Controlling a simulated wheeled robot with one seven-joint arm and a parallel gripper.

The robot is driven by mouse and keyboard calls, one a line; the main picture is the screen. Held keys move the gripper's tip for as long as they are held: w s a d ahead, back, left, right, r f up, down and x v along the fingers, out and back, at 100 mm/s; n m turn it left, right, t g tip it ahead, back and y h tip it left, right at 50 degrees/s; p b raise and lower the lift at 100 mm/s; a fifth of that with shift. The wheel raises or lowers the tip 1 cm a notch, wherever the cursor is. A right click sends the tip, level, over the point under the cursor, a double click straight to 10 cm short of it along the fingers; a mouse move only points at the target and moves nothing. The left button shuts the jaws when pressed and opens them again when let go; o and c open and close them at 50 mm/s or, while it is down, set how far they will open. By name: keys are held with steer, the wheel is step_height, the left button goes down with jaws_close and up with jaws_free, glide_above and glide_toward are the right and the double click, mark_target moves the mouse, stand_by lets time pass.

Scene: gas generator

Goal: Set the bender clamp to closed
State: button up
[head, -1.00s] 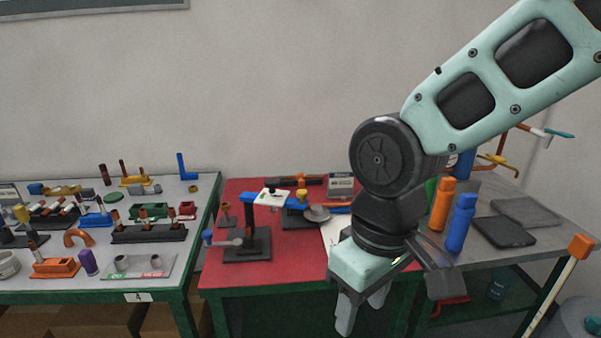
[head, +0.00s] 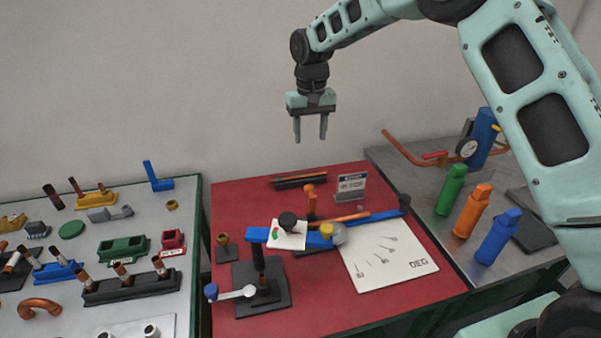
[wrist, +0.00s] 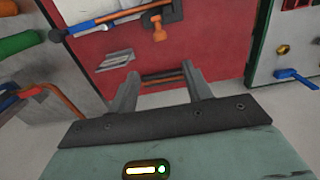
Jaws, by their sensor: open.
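The bender stands on the red table (head: 300,310), with a dark base and a long blue arm (head: 372,217). Its orange upright handle (head: 311,195) looks like the clamp; I cannot tell whether it is open or closed. In the wrist view the orange handle (wrist: 158,30) and blue arm (wrist: 98,22) show near the top edge. My gripper (head: 310,137) is open and empty, pointing down, high above the back of the red table and apart from the bender. Its fingers also show in the wrist view (wrist: 166,84).
A white sheet (head: 390,260) lies to the right. Green (head: 451,190), orange (head: 472,212) and blue (head: 498,238) bottles stand on the right table. The left table (head: 190,215) holds several parts.

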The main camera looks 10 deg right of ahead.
mark_target(309, 185)
step_height(309, 185, down, 17)
steer(key=p, duration=0.5)
steer(key=shift+f, duration=0.1)
jaws_close()
